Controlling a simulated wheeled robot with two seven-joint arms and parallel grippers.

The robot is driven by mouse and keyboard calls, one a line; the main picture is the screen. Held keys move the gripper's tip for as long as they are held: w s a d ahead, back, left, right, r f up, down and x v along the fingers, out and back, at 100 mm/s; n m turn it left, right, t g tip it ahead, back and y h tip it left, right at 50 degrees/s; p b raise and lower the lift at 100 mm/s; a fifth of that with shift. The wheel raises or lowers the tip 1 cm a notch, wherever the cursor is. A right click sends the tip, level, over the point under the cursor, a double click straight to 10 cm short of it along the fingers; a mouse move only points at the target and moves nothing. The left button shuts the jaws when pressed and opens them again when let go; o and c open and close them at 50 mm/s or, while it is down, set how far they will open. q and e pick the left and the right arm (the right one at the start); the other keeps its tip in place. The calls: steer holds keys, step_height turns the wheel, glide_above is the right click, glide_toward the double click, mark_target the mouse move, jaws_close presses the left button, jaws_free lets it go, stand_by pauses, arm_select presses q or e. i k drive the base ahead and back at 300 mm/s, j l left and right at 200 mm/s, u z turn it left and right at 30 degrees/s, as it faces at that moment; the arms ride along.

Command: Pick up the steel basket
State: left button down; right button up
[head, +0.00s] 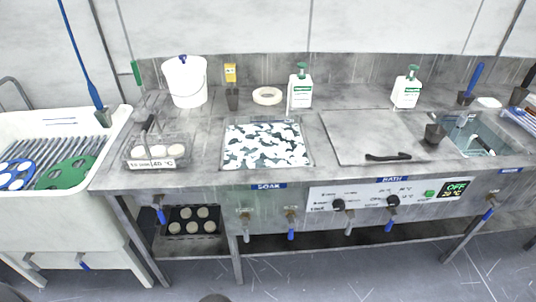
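The steel basket (133,150) is a wire-mesh basket on the left end of the grey worktop, beside the white sink. It stands upright and holds several pale round discs. A dark handle (148,122) rises above it, and a white label (152,164) ending in "°C" is on its front. Neither of my grippers is in the head view, so nothing is seen touching the basket.
Right of the basket is the soak tank (222,160) with white floating pieces, then a lidded bath (350,135). A white bucket (186,82) stands behind the basket. The white sink (118,125) is left. A dark tray of discs (170,229) sits below.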

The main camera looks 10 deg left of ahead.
mark_target(150, 162)
steer(key=u, duration=1.25)
steer(key=i+j+z, duration=0.2)
steer(key=j, duration=0.55)
steer(key=j+z, duration=0.2)
steer(key=j, duration=0.55)
